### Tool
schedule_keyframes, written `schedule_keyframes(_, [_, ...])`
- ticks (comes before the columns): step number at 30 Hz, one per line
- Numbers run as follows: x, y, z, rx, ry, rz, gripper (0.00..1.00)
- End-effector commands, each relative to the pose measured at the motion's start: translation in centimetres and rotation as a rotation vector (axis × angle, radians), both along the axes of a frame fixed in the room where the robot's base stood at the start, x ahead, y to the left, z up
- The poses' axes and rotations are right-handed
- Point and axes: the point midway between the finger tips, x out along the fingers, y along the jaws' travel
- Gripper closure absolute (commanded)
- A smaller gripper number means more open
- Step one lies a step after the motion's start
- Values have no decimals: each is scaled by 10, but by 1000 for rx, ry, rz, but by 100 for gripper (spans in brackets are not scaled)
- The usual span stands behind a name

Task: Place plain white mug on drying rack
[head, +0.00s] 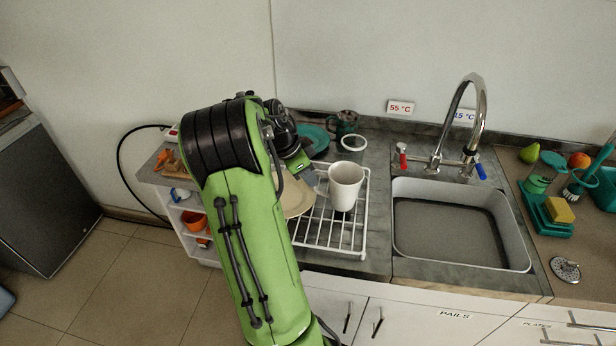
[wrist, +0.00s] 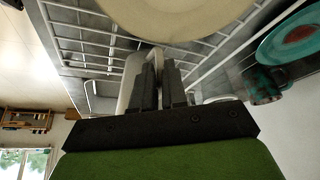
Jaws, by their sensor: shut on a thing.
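The plain white mug (head: 346,186) is upright over the right part of the white wire drying rack (head: 329,246). I cannot tell whether its base touches the wires. My gripper (head: 318,184) comes in from the left and is shut on the mug, at its left side. In the wrist view, my gripper's fingers (wrist: 161,82) are closed together next to the white mug (wrist: 131,82), which is partly hidden behind them. The rack wires (wrist: 85,45) also show there.
A cream plate (head: 297,200) is at the rack's left, partly hidden by my arm. Behind are a teal plate (head: 313,139), a dark teal cup (head: 346,121) and a white-rimmed container (head: 354,145). The sink (head: 458,232) and tall faucet (head: 478,95) are right of the rack.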

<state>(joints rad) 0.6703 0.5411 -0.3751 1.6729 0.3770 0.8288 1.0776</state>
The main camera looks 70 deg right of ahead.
Motion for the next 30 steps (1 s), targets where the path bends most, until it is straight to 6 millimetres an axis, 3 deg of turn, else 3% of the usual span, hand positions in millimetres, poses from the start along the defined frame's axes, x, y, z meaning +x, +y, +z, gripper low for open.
schedule_keyframes(5, [0,0,-3,-2,0,0,100])
schedule_keyframes(6, [0,0,-3,0,0,0,85])
schedule_keyframes(11, [0,0,-2,0,0,0,62])
schedule_keyframes(20, [0,0,2,0,0,1,62])
schedule_keyframes(23, [5,4,16,-3,-1,4,62])
schedule_keyframes(30, [26,24,76,-5,-2,4,62])
